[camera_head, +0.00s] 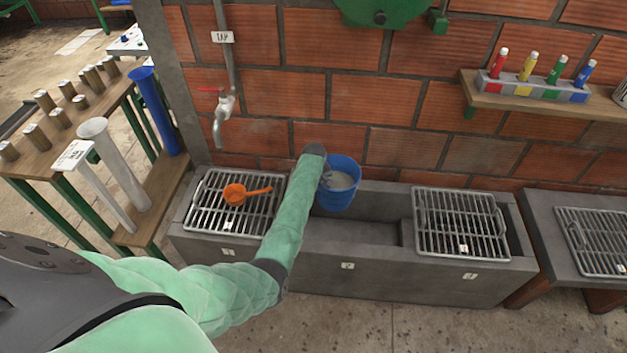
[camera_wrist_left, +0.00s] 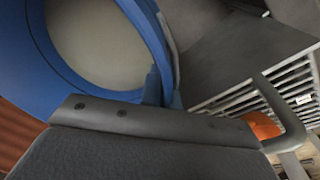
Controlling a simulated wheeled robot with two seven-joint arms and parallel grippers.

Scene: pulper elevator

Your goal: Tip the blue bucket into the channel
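The blue bucket (camera_head: 344,197) is at the back of the middle, uncovered part of the grey channel (camera_head: 350,236), marked 2. It looks close to upright, with a pale grey content showing inside its rim. My left gripper (camera_head: 325,178) is at the bucket's left side and appears shut on it; the fingertips are partly hidden. In the left wrist view the blue rim (camera_wrist_left: 62,62) and pale inside fill the upper left, right against the dark gripper (camera_wrist_left: 150,125). I cannot tell whether the bucket's base touches anything. My right gripper is not in view.
Metal grates cover the channel's left (camera_head: 225,212) and right (camera_head: 461,222) parts. An orange scoop (camera_head: 236,194) lies on the left grate. A tap (camera_head: 224,106) hangs from the brick wall. A shelf (camera_head: 540,98) holds coloured tubes. A bench (camera_head: 70,132) stands left.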

